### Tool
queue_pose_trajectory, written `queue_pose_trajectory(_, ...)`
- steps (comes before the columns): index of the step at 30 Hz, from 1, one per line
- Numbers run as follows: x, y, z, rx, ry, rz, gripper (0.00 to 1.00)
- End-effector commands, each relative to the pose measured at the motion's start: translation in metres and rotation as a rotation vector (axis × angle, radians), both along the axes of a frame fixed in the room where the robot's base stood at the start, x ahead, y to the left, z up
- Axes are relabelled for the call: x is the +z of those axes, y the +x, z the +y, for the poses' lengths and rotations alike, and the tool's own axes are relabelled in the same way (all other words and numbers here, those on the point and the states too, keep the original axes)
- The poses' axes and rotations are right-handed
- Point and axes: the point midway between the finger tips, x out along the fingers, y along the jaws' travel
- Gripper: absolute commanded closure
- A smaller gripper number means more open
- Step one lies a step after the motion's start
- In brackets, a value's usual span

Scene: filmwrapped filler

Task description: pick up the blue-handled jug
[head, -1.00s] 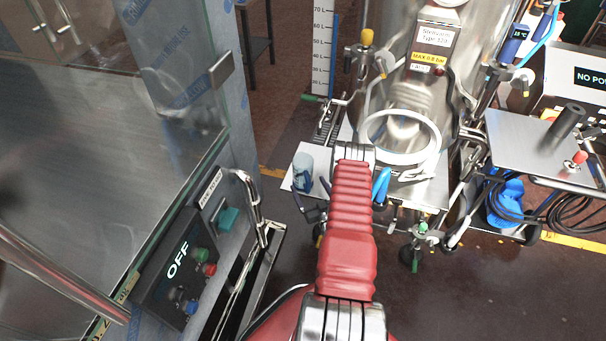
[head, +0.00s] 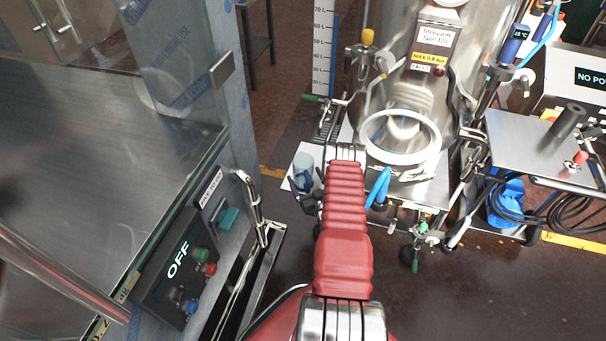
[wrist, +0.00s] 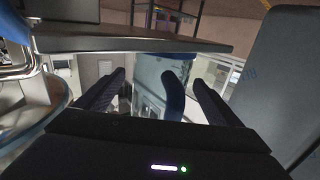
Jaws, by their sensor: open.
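The jug (head: 303,163) is a pale, see-through vessel standing on a white surface left of my red arm in the head view. In the wrist view its clear body (wrist: 148,75) fills the space ahead, and its dark blue handle (wrist: 175,97) shows between my two fingers, closer to the right one. My gripper (wrist: 158,78) is open, with a dark finger on each side of the handle. In the head view my gripper (head: 305,191) is partly seen in front of the jug's lower part. I cannot tell whether a finger touches the handle.
A large steel vessel (head: 385,65) with a white ring (head: 400,137) stands behind. A light blue hose (head: 378,187) hangs right of my arm. A glass-sided cabinet with an OFF panel (head: 180,265) is at left, and a steel cart (head: 535,150) at right.

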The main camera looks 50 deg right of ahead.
Motion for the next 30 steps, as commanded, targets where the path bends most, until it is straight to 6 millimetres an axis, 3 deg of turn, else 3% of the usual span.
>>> queue_pose_trajectory(11,0.0003,-0.0003,-0.0002,0.000,0.000,-0.001,0.13)
queue_pose_trajectory(30,0.0004,-0.0001,0.0000,0.000,0.000,-0.001,0.58)
